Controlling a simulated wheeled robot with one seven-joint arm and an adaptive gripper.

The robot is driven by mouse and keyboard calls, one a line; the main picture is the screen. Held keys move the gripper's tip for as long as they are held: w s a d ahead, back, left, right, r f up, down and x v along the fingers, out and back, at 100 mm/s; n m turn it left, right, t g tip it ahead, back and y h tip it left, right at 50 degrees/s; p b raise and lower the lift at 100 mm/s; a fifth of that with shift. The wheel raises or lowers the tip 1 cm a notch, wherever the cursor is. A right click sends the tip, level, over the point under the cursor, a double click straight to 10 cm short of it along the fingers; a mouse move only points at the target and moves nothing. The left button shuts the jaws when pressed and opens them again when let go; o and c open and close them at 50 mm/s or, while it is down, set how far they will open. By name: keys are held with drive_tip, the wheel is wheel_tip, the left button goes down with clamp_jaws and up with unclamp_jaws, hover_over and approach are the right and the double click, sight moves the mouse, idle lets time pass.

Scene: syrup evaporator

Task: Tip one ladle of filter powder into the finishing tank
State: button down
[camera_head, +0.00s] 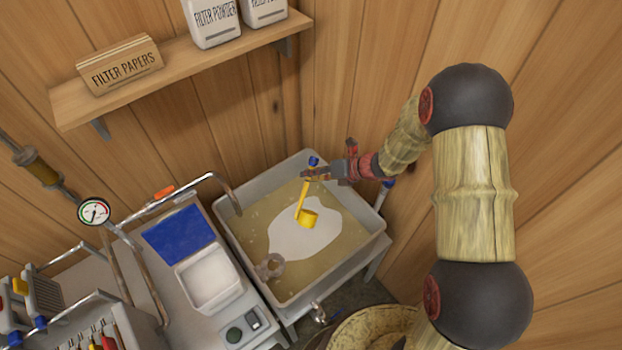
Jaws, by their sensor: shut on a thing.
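My gripper (325,173) is shut on the handle of a yellow ladle (308,218), near the handle's blue top end. The ladle hangs with its cup low, over the grey finishing tank (231,213). The tank holds brownish liquid with a large white patch (288,241), seen under and around the cup. I cannot tell whether the cup holds powder or touches the liquid. A white tub of pale powder (210,276) stands on the counter left of the tank.
A metal spout pipe (226,184) reaches over the tank's left edge. A blue mat (178,234) lies behind the tub. A shelf (190,62) above carries a filter papers box (120,65) and filter powder containers (212,20). Wooden walls stand close behind and to the right.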

drive_tip(key=shift+s+a+r+n+t+h+b, duration=0.2)
drive_tip(key=shift+s+r+n+t+b, duration=0.25)
drive_tip(key=shift+b, duration=0.7)
drive_tip(key=shift+s+a+r+n+t+h+b, duration=0.15)
drive_tip(key=shift+s+r+t+b, duration=0.15)
drive_tip(key=shift+r+b, duration=0.65)
drive_tip(key=shift+s+a+r+n+t+h+b, duration=0.15)
drive_tip(key=shift+s+a+r+n+t+b, duration=0.15)
drive_tip(key=shift+b, duration=1.1)
drive_tip(key=s+a+r+n+t+h+b, duration=0.1)
drive_tip(key=s+a+r+n+t+b, duration=0.1)
drive_tip(key=b, duration=1.4)
drive_tip(key=shift+s+a+r+n+t, duration=0.25)
drive_tip(key=shift+s+r+n+t, duration=0.7)
drive_tip(key=shift+s+r, duration=0.75)
drive_tip(key=shift+s+f, duration=0.15)
drive_tip(key=shift+f, duration=0.05)
